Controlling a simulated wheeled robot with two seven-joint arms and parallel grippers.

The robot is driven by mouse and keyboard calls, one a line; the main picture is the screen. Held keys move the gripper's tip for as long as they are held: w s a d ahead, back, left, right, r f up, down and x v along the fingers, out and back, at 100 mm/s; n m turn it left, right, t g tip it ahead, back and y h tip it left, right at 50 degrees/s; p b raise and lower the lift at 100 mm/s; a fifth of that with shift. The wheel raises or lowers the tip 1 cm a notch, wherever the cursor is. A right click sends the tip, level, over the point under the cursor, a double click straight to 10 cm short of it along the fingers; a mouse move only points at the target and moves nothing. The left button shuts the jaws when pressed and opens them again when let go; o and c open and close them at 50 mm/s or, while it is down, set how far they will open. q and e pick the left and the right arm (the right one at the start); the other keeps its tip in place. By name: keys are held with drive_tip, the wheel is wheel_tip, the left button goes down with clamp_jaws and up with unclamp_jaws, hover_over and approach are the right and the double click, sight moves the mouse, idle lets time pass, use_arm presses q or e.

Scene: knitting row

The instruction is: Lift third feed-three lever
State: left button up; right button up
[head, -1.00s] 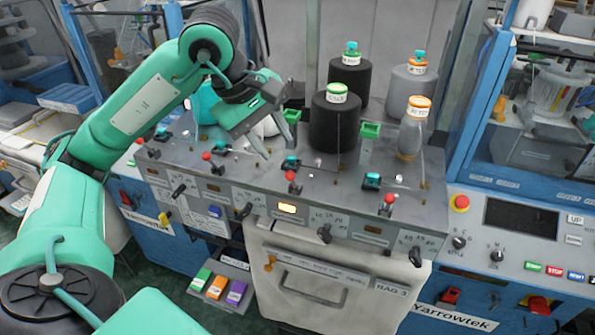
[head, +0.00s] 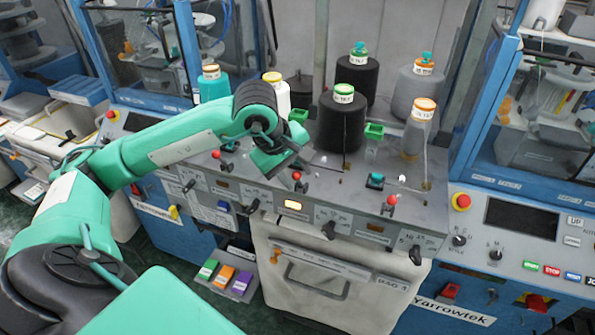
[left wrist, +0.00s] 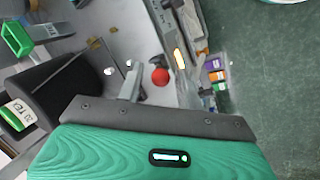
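The feed levers with red knobs stand along the front of the grey machine top in the head view: one at the left (head: 216,154), one in the middle (head: 297,176) and one at the right (head: 392,199). My left gripper (head: 290,160) hangs over the deck just behind the middle lever; its fingertips are largely hidden there. In the left wrist view one grey finger (left wrist: 131,82) stands beside a red knob (left wrist: 160,76), with a gap between them. The other finger is not clear. The gripper looks open and empty. My right gripper is not in view.
A black yarn cone (head: 340,123) with a green-rimmed label stands close behind my gripper. Further cones stand behind it. A green square guide (head: 374,130) is to its right. A lit amber display (head: 292,204) and black dials sit on the front panel.

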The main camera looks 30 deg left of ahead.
use_arm(q)
drive_tip(key=shift+x, duration=0.95)
clamp_jaws()
drive_tip(key=shift+w+a+r+g, duration=0.1)
drive_tip(key=shift+w+g, duration=0.2)
drive_tip(key=shift+g, duration=0.3)
drive_tip(key=shift+w+a+r+g, duration=0.15)
drive_tip(key=shift+w+g, duration=0.15)
drive_tip(key=shift+g, duration=0.3)
drive_tip(key=shift+d, duration=0.1)
unclamp_jaws()
